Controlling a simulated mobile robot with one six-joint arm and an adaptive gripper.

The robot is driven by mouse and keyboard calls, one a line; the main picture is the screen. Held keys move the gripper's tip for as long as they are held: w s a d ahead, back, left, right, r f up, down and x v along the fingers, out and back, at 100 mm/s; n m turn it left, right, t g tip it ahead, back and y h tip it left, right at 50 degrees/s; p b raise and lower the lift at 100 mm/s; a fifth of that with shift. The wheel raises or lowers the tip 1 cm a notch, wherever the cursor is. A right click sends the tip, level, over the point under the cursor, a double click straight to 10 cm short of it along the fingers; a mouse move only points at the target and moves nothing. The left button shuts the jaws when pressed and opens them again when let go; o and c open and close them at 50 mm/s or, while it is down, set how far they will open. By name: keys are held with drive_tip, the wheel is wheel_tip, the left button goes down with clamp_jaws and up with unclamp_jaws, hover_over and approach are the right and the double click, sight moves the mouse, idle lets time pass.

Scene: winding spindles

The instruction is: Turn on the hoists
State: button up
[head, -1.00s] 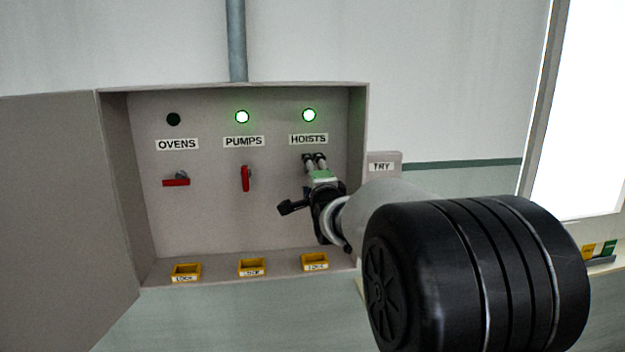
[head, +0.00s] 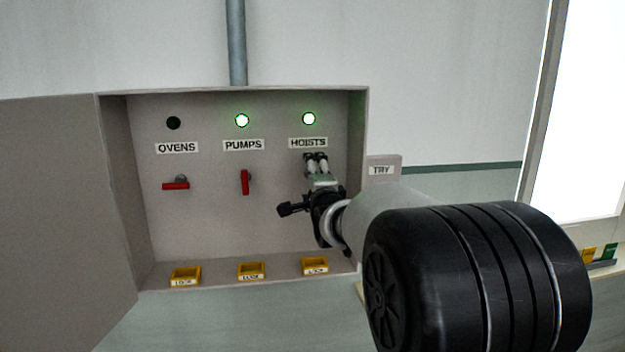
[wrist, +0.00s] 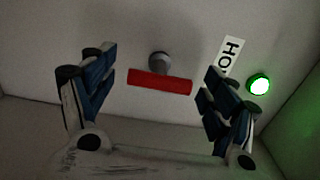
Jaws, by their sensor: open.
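The hoists lamp (head: 309,118) glows green above the HOISTS label (head: 308,142) in the open cabinet; the lamp also shows lit in the wrist view (wrist: 258,84). The red hoists handle (wrist: 160,81) shows in the wrist view, its length pointing toward the label and lamp side, so it stands upright on the panel. In the head view my gripper hides it. My gripper (head: 316,160) is in front of the hoists switch, below its label. In the wrist view my gripper (wrist: 158,88) is open, with one finger beyond each end of the handle and visible gaps to both.
The pumps lamp (head: 242,120) is lit green over an upright red handle (head: 245,182). The ovens lamp (head: 173,123) is dark over a level handle (head: 176,184). Yellow lock trays (head: 185,276) line the cabinet floor. The cabinet door (head: 62,200) stands open at left; a TRY box (head: 381,169) is at right.

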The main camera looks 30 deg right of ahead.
drive_tip(key=shift+s, duration=0.1)
drive_tip(key=v, duration=1.2)
